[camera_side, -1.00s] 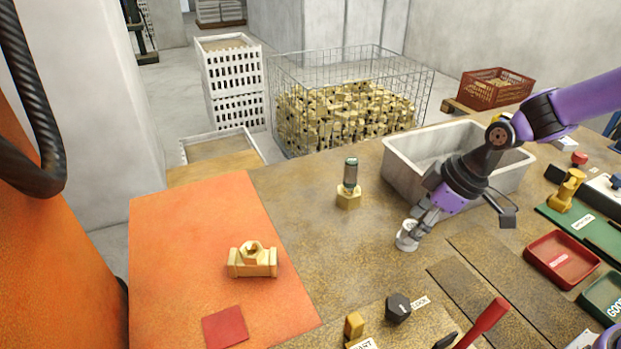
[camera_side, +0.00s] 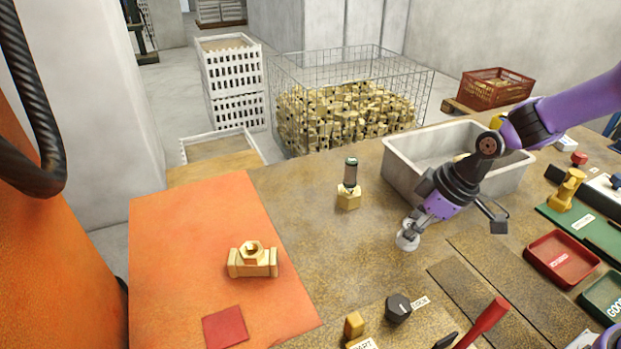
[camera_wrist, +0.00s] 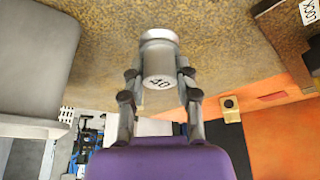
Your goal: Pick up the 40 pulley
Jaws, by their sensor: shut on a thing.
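The 40 pulley (camera_side: 407,240) is a small pale grey cylinder with a wider flange, on the brown bench in front of the grey bin. My gripper (camera_side: 414,228) comes down at a slant from the upper right and is shut on the pulley. In the wrist view the fingers of my gripper (camera_wrist: 160,88) sit on either side of it. I cannot tell whether the pulley is clear of the bench.
A grey bin (camera_side: 404,165) stands close behind. A brass hex piece with a dark upright cylinder (camera_side: 349,195) stands to the left. A brass fitting (camera_side: 252,262) lies on the orange surface. A black knob (camera_side: 398,308) and red tray (camera_side: 562,260) are nearer. Bare bench lies between.

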